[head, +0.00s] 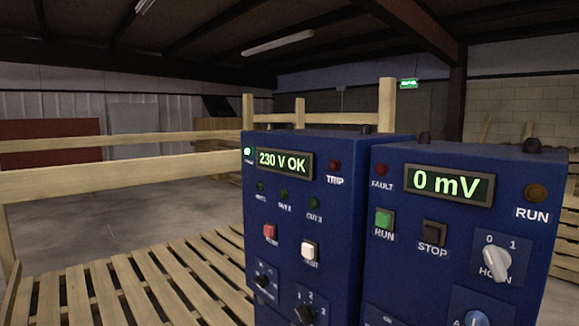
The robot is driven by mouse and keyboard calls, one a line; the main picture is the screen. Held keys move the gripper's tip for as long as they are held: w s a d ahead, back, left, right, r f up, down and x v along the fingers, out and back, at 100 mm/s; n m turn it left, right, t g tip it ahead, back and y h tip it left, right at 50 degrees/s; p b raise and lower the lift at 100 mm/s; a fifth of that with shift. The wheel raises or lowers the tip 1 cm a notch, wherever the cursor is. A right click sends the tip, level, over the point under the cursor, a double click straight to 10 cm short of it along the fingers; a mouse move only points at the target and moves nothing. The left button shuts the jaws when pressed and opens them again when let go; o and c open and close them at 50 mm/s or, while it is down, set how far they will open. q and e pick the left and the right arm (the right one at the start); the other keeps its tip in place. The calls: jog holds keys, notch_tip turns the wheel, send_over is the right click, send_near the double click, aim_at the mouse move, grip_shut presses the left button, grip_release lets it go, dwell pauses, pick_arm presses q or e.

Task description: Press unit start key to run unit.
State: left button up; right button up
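Two blue control units stand side by side. The right unit (413,240) has a display (449,186) reading 0 mV. Below it are a green key (384,219) labelled RUN and a dark key (434,233) labelled STOP. Its round amber RUN lamp (536,194) looks dark, and so does its red FAULT lamp (382,170). The left unit (336,225) has a display (285,163) reading 230 V OK, a red key (270,232) and a white key (309,250); their labels are hard to read. Neither gripper is in view.
The right unit has a white rotary switch (497,262) marked 0 and 1, and a blue knob (475,318) below. The left unit has dark knobs (305,314). Wooden slats (135,290) and rails (110,176) lie left of the units, with open floor beyond.

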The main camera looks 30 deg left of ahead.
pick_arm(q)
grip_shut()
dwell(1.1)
